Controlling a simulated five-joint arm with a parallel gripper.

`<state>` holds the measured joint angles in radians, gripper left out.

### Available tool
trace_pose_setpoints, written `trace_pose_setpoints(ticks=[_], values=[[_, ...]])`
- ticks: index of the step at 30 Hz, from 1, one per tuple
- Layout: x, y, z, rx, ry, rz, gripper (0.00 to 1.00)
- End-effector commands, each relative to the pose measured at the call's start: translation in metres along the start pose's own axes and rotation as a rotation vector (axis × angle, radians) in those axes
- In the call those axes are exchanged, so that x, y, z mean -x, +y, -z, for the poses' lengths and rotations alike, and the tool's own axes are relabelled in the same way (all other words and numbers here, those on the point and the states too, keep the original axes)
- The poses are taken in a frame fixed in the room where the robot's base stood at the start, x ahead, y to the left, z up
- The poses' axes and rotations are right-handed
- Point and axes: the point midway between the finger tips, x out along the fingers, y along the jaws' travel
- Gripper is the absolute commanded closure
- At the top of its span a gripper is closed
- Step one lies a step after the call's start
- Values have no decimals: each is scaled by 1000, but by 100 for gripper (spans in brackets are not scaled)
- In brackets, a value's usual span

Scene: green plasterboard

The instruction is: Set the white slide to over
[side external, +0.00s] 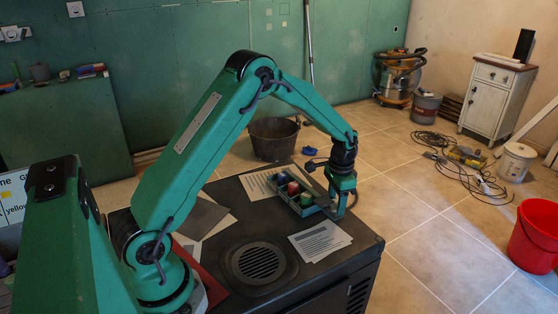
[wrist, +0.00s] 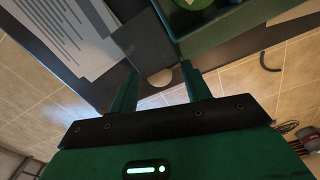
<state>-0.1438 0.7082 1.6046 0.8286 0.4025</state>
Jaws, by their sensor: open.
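My gripper (side external: 338,212) is low over the right end of the dark table, beside the green tray in the side view. In the wrist view my gripper (wrist: 158,69) has its two fingers spread apart. A small pale rounded piece (wrist: 160,78) shows between the fingertips at the dark table's edge. I cannot tell for sure whether it is the white slide, or whether the fingers touch anything. No white slide can be made out in the side view. Nothing is visibly held.
A green tray (side external: 306,209) with coloured round things lies next to my gripper. White printed sheets (side external: 320,241) lie in front of it. A round black grille (side external: 259,262) is set in the tabletop. A red bucket (side external: 536,237) stands on the tiled floor at right.

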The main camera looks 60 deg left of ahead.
Motion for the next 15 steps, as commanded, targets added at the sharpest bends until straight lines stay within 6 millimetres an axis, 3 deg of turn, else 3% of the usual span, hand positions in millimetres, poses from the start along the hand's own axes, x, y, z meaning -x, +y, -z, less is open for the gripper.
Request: trace_pose_setpoints(ticks=[7, 14, 15], values=[[0, 0, 0, 0, 0, 0, 54], [0, 0, 0, 0, 0, 0, 99], [0, 0, 0, 0, 0, 0, 100]])
